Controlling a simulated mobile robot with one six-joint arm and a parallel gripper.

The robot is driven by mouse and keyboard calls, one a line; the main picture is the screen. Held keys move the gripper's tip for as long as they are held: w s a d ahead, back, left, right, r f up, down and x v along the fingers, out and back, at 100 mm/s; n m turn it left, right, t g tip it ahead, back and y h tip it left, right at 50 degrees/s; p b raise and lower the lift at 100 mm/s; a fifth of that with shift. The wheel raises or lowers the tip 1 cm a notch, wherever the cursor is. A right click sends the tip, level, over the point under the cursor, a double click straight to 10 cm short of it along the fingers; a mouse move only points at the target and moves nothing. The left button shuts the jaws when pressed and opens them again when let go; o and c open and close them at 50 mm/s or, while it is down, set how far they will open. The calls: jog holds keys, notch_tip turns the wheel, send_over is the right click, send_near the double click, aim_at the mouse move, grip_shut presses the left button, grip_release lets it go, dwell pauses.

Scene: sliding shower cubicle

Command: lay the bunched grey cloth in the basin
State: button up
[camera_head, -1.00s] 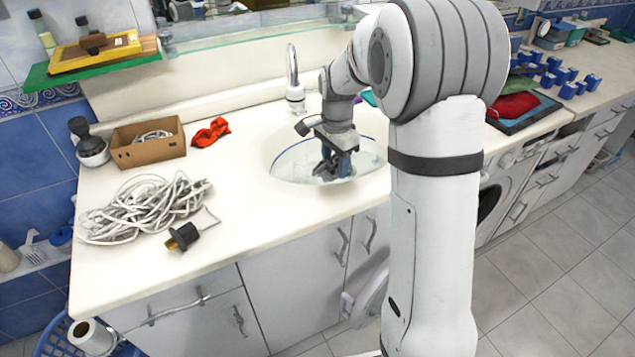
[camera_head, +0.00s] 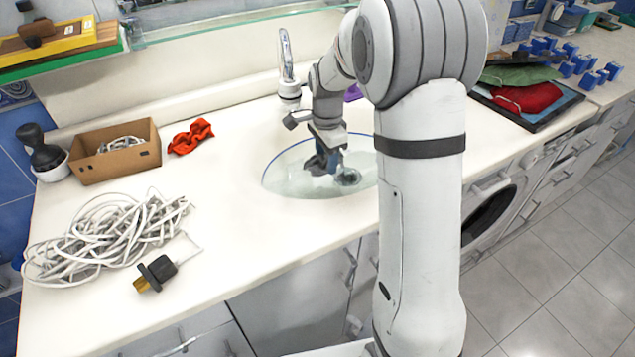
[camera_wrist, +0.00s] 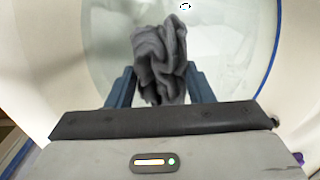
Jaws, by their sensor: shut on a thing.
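The bunched grey cloth (camera_wrist: 160,60) is held between the two blue fingers of my gripper (camera_wrist: 160,88) in the wrist view. In the head view my gripper (camera_head: 328,160) points down over the basin (camera_head: 285,180), with the dark grey cloth (camera_head: 318,166) at its fingertips. The basin is a pale glassy oval with a blue rim, and it also fills much of the wrist view (camera_wrist: 235,70). The cloth shows against the inside of the basin. I cannot tell whether its underside touches the bottom. My arm hides the basin's right side.
The tap (camera_head: 287,75) stands behind the basin. A red cloth (camera_head: 190,136), a cardboard box (camera_head: 115,160), a tangled white cable (camera_head: 105,240) and a black plug (camera_head: 157,272) lie to the left. A dark tray (camera_head: 540,115) with red and green cloths is at right. The counter's front middle is clear.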

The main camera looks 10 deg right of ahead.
aim_at(326, 158)
notch_tip(326, 158, down, 9)
jog(key=shift+r, duration=0.2)
dwell(0.3)
jog(key=shift+f+b, duration=0.2)
jog(key=shift+b, duration=0.1)
jog(key=o, duration=0.9)
jog(key=shift+o, duration=0.2)
jog(key=shift+r, duration=0.1)
notch_tip(326, 158, up, 12)
jog(key=shift+s+r+p, duration=0.15)
jog(key=shift+p, duration=0.35)
jog(key=s+r+n+t, duration=0.1)
jog(key=s+r+n, duration=0.1)
jog(key=s+n, duration=0.5)
jog(key=s+r+n+t, duration=0.1)
jog(key=s+r+n, duration=0.2)
jog(key=s, duration=1.5)
jog(key=n, duration=0.4)
jog(key=shift+s+d+r+n, duration=0.25)
jog(key=shift+s+n, duration=0.05)
jog(key=shift+n, duration=0.1)
